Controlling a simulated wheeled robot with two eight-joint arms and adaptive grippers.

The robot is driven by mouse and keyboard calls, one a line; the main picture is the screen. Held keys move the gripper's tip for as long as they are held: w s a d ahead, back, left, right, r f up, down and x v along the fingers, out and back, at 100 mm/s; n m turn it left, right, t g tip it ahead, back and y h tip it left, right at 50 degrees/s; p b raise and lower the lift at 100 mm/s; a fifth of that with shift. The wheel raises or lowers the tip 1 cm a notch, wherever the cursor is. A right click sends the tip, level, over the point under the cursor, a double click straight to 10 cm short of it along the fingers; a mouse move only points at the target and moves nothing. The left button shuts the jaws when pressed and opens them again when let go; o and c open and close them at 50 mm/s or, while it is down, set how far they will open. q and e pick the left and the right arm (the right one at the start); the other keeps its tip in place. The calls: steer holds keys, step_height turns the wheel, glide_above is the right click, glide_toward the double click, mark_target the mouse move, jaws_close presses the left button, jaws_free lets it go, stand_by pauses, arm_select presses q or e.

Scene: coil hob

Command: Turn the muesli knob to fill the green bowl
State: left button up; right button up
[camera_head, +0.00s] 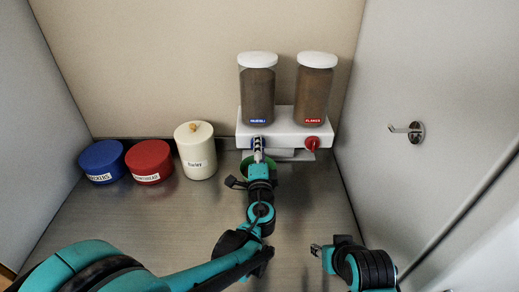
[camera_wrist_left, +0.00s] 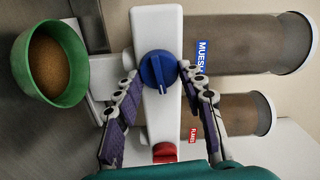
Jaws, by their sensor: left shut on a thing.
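The muesli dispenser (camera_head: 257,95) stands at the back with brown muesli in a clear jar under a white lid. Its blue knob (camera_wrist_left: 157,70) shows in the left wrist view between the fingers of my left gripper (camera_wrist_left: 156,76), which is shut on it. In the head view my left gripper (camera_head: 257,146) covers the knob. The green bowl (camera_wrist_left: 76,85) holds brown muesli below its rim. In the head view the bowl (camera_head: 246,163) is mostly hidden behind my gripper. My right gripper (camera_head: 318,250) is at the lower right, away from the dispenser; its jaw state is unclear.
The flakes jar (camera_head: 315,90) and its red knob (camera_head: 312,143) are right of the muesli. A blue tin (camera_head: 102,158), a red tin (camera_head: 148,158) and a cream jar (camera_head: 196,150) stand left. A metal hook (camera_head: 410,130) is on the right wall.

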arm_select(q)
steer(key=shift+m, duration=0.7)
steer(key=o, duration=1.1)
steer(key=shift+o, duration=0.2)
steer(key=s, duration=1.2)
